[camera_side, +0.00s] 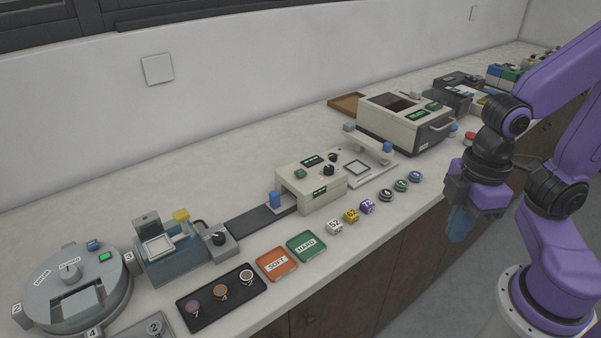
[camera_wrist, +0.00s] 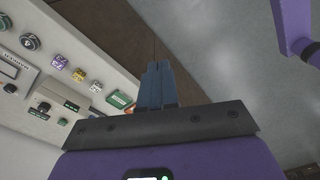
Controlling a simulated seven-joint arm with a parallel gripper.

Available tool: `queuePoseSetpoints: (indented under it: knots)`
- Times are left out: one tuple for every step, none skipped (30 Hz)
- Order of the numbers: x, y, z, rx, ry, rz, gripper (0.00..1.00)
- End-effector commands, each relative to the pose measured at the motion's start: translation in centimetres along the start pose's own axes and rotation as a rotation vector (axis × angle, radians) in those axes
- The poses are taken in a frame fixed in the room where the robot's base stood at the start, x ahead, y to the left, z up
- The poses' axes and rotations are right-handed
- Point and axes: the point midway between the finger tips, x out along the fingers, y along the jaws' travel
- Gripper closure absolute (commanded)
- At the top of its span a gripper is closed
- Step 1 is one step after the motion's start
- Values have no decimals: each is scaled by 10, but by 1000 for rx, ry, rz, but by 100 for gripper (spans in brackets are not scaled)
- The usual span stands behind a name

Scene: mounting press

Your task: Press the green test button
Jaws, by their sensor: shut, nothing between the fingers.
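My gripper (camera_side: 459,226) hangs at the right in the side view, pointing down past the bench's front edge, away from the machines. Its blue fingers (camera_wrist: 158,72) are together with nothing between them in the wrist view. A cream box machine (camera_side: 318,197) stands mid-bench with a black knob, dark displays and a small green button (camera_side: 300,174) on top. Another green button (camera_side: 105,256) is on the round grey machine (camera_side: 75,290) at the far left. The labels are too small to tell which is the test button. The cream box also shows in the wrist view (camera_wrist: 50,97).
Numbered cubes (camera_side: 351,216), round pucks (camera_side: 401,185) and the SOFT (camera_side: 277,264) and HARD (camera_side: 307,246) tiles line the bench front. A black tray (camera_side: 206,311) holds small mounted samples. A larger cream machine (camera_side: 404,127) stands behind. The floor below my gripper is clear.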

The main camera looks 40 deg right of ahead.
Motion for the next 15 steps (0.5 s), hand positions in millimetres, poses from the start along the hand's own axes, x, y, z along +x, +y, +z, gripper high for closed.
queuePoseSetpoints:
  knots:
    - [0,2,-7,24,12,-7,100]
    - [1,4,-12,43,22,-12,100]
    - [1,6,-20,71,35,-20,100]
    - [2,8,-26,93,47,-27,100]
    - [2,11,-32,118,59,-33,100]
    - [2,15,-42,153,79,-42,100]
    - [2,18,-49,179,93,-47,100]
    - [2,21,-56,206,107,-53,100]
    - [3,26,-65,242,127,-61,100]
    - [3,29,-72,269,140,-65,100]
    - [3,33,-79,296,156,-71,100]
    - [3,38,-88,332,175,-76,100]
    - [3,42,-95,359,189,-80,100]
    - [3,47,-101,387,204,-84,100]
    - [3,53,-110,422,224,-88,100]
